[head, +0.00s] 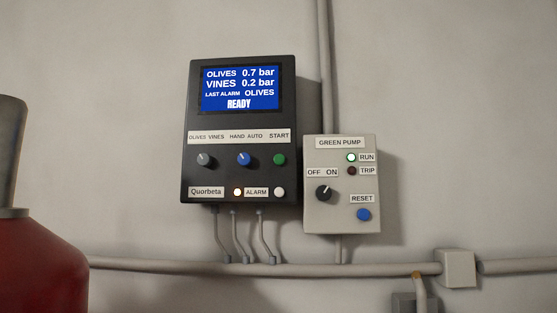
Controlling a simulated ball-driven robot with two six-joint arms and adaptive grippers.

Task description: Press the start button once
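The green start button (279,159) sits under the START label (279,135) on a dark control box (243,182) fixed to the wall. The box's blue screen (240,88) reads OLIVES 0.7 bar, VINES 0.2 bar, LAST ALARM OLIVES, READY. Left of the button are a grey OLIVES/VINES knob (205,160) and a blue HAND/AUTO knob (243,159). Below are a lit lamp (237,192) by the ALARM label and a white round button or lamp (279,192). Neither of my grippers is in the head view, and nothing covers the start button.
A grey GREEN PUMP box (318,215) hangs close at the right, with an OFF/ON knob (324,193), lit RUN lamp (351,157), dark TRIP lamp (351,170) and blue RESET button (363,214). A pipe (160,264) runs below. A red vessel (40,265) stands lower left.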

